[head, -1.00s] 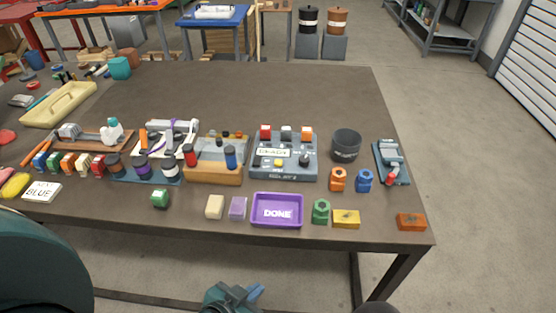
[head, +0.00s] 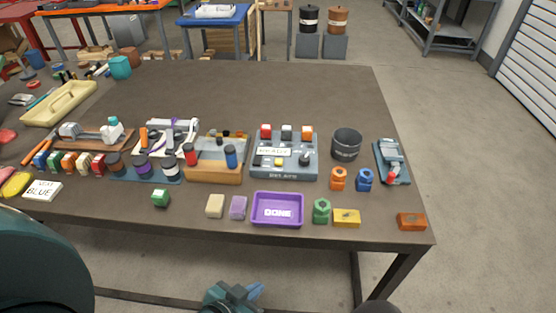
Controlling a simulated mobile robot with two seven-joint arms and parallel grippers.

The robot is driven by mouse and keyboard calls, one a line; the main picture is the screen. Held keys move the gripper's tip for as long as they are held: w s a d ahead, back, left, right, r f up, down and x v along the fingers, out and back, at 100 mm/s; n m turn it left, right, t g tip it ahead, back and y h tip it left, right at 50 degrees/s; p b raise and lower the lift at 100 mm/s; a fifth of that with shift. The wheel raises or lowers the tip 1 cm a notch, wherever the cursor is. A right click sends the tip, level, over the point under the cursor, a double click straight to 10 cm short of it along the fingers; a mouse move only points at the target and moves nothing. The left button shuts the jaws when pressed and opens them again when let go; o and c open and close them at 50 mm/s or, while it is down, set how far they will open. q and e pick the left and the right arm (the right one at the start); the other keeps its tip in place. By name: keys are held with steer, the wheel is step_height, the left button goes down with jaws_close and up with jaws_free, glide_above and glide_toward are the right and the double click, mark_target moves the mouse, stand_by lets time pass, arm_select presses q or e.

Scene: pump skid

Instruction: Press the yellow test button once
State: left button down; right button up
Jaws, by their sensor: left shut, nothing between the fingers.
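The yellow test button (head: 279,161) is a small yellow square on the grey control panel (head: 257,170), which stands on the table. It sits in the lower row, between a dark control on its left and a black knob (head: 304,160) on its right. A white label (head: 273,151) lies just above it. My left gripper (head: 254,291) is at the bottom of the head view, below and in front of the table's front edge. It is shut and empty, well apart from the panel. My right gripper is not in view.
A purple DONE tray (head: 278,209) lies between the panel and the front edge. Orange (head: 338,179), blue (head: 364,180) and green (head: 321,211) parts and a dark cup (head: 346,145) stand to the right. Red and blue-topped cylinders on a wooden block (head: 215,174) stand left.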

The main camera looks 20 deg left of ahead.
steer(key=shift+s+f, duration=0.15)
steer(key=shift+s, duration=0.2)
arm_select(q)
steer(key=shift+a, duration=0.1)
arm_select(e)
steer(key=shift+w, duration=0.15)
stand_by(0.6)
